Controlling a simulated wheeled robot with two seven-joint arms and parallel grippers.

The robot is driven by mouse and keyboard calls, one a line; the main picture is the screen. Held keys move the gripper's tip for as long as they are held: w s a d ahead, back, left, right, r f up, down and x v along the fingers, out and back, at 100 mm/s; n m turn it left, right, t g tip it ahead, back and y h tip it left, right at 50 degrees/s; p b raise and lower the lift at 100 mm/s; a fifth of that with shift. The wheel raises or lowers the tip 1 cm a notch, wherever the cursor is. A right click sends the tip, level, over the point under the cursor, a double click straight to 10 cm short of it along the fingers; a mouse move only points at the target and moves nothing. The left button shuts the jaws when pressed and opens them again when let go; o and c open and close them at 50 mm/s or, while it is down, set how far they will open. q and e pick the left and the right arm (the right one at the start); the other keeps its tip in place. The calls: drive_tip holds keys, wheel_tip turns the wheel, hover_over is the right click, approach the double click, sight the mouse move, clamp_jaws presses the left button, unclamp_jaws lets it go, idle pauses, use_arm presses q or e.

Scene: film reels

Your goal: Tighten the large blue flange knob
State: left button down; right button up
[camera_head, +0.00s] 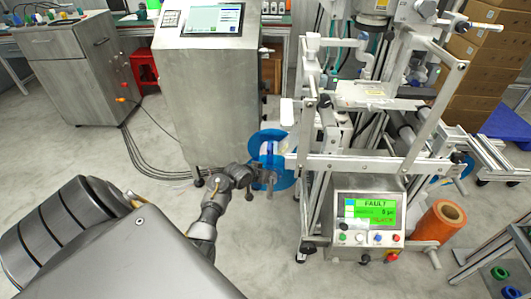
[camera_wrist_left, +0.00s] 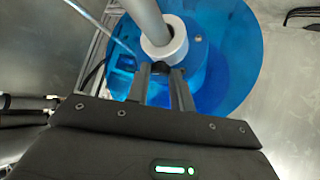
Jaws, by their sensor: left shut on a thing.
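The large blue flange (camera_head: 285,178) is a round disc on a light shaft at the left side of the machine. The fingers partly hide the knob. My right gripper is not in view.
The machine's control box (camera_head: 368,222) shows a green screen reading FAULT. An orange roll (camera_head: 440,222) stands to its right. A steel cabinet with a screen (camera_head: 207,100) stands behind the flange on the left. Cables (camera_head: 135,155) lie on the floor at left.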

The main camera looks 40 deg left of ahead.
use_arm(q)
drive_tip(key=c, duration=1.2)
unclamp_jaws()
